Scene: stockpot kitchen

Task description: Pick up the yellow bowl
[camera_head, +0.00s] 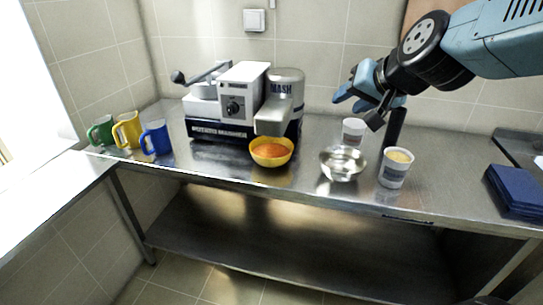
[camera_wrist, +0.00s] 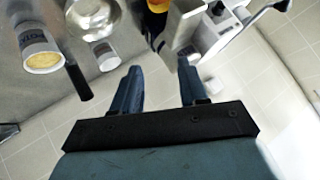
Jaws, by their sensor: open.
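The yellow bowl (camera_head: 271,153) stands on the steel counter below the spout of the potato masher. It has orange contents. In the wrist view a small part of the yellow bowl (camera_wrist: 158,6) shows at the top edge, mostly cut off. My gripper (camera_head: 356,91) is raised above the counter, to the right of the bowl and higher than it. In the wrist view its two blue fingers (camera_wrist: 160,88) are spread apart with nothing between them.
The potato masher (camera_head: 240,97) stands behind the bowl. A steel bowl (camera_head: 343,165) and two white cups (camera_head: 394,170) stand to its right. Green, yellow and blue mugs (camera_head: 156,139) are at the left. Dark blue folded cloths (camera_head: 515,188) lie at the right. The counter's front edge is clear.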

